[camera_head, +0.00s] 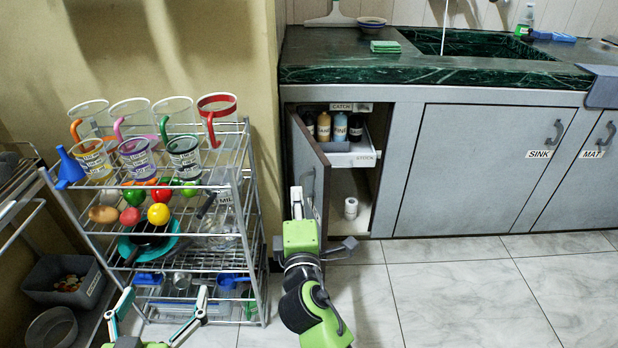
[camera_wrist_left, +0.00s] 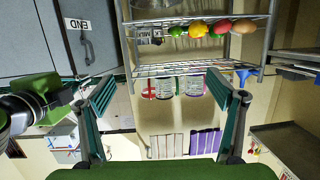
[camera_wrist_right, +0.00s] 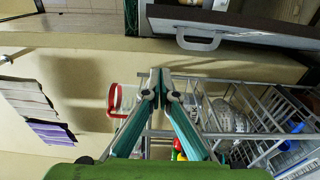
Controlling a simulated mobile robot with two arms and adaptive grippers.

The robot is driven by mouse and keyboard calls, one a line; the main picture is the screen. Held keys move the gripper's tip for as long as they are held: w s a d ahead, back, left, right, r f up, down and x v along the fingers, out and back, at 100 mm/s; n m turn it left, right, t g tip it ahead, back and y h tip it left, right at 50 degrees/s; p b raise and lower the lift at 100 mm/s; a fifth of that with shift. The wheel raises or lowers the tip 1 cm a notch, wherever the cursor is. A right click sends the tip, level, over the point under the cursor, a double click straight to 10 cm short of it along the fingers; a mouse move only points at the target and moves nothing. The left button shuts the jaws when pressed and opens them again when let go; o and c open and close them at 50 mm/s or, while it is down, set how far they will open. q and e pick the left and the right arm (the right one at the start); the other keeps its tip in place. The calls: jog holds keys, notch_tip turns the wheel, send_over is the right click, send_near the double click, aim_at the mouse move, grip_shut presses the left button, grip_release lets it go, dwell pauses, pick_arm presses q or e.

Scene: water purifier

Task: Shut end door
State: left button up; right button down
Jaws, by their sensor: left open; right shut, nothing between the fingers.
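The end door (camera_head: 310,160) is the leftmost cabinet door and stands open, swung out toward me. Its outer face with the END label and handle shows upside down in the left wrist view (camera_wrist_left: 88,38). The door's grey handle (camera_wrist_right: 198,40) is close above my right fingertips in the right wrist view. My right gripper (camera_head: 297,196) is shut and empty at the door's outer side; whether it touches the door I cannot tell. My left gripper (camera_head: 165,300) is open and empty, low in front of the wire rack.
The wire rack (camera_head: 180,255) with mugs, vegetables and pans stands close left of my right arm. Inside the open cabinet are bottles (camera_head: 340,127), a white drawer (camera_head: 352,159) and a white roll (camera_head: 351,208). The floor to the right (camera_head: 470,290) is clear.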

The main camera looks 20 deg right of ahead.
jog(key=b, duration=0.2)
send_near(311, 167)
jog(key=w+a+r, duration=0.3)
jog(key=a+r, duration=0.1)
pick_arm(q)
notch_tip(311, 167, up, 11)
jog(key=d+t+h, duration=0.1)
jog(key=t, duration=0.4)
jog(key=shift+w+d+t+h, duration=0.2)
jog(key=shift+d+t+h, duration=0.1)
jog(key=shift+t+h, duration=0.1)
pick_arm(e)
jog(key=shift+w+d+r, duration=0.1)
jog(key=shift+w+d, duration=0.1)
jog(key=shift+d, duration=0.5)
jog(key=shift+w+d+r, duration=0.1)
jog(key=shift+w+d, duration=0.05)
jog(key=shift+d, duration=0.55)
jog(key=shift+w+d, duration=0.2)
jog(key=shift+d, duration=0.5)
jog(key=shift+d, duration=0.1)
